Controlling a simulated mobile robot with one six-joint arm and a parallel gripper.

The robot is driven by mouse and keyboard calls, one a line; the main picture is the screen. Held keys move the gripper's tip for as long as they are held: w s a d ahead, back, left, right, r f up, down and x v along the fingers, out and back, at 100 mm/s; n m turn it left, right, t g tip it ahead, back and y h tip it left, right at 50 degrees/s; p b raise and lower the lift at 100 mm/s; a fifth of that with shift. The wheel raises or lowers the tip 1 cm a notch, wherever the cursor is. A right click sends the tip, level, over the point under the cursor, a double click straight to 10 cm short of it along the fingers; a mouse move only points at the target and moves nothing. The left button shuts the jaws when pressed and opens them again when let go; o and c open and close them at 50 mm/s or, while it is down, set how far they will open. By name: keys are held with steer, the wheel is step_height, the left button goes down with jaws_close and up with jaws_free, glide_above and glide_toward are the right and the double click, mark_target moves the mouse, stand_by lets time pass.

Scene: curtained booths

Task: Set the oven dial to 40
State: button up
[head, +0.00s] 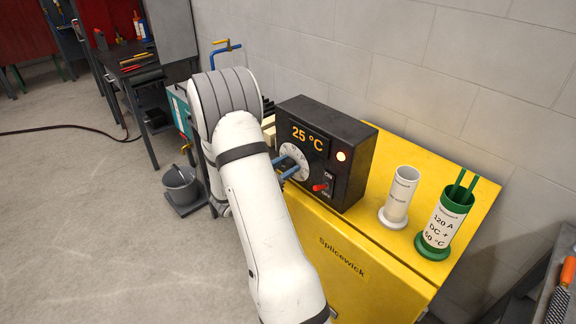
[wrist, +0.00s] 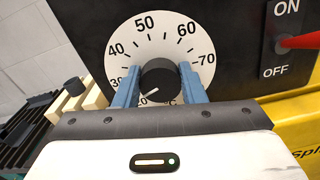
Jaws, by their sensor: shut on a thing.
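The oven control box (head: 345,165) is black and stands on a yellow cabinet. Its display (head: 309,138) reads 25 °C. The white dial plate (wrist: 190,28) carries marks from about 20 at lower left, up past 50 at the top, to 70 at right. The black dial knob (wrist: 158,78) sits in its middle, and its white pointer line aims lower left, between the 20 and 30 marks. My gripper (wrist: 158,84) is shut on the knob, one blue finger on each side. In the head view my gripper (head: 284,167) partly covers the dial.
A red ON/OFF switch (head: 320,187) is right of the dial, and a lamp (head: 341,156) glows. A white tube (head: 400,195) and a green holder with rods (head: 447,222) stand right on the yellow cabinet (head: 395,262). A bucket (head: 181,186) is on the floor at left.

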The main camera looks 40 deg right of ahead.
steer(key=shift+a+f+m+b, duration=0.2)
steer(key=shift+m+b, duration=0.45)
steer(key=shift+b, duration=0.85)
steer(key=shift+a+f+m+b, duration=0.1)
steer(key=shift+f+m+b, duration=0.4)
steer(key=shift+b, duration=0.95)
steer(key=m+b, duration=0.5)
steer(key=b, duration=0.4)
steer(key=shift+s, duration=0.1)
steer(key=m+b, duration=0.3)
steer(key=b, duration=0.3)
steer(key=shift+r+b, duration=0.1)
steer(key=shift+b, duration=0.25)
steer(key=m+b, duration=0.2)
steer(key=b, duration=0.2)
steer(key=shift+r, duration=0.3)
steer(key=shift+m, duration=0.25)
steer(key=o, duration=1)
steer(key=shift+r, duration=0.1)
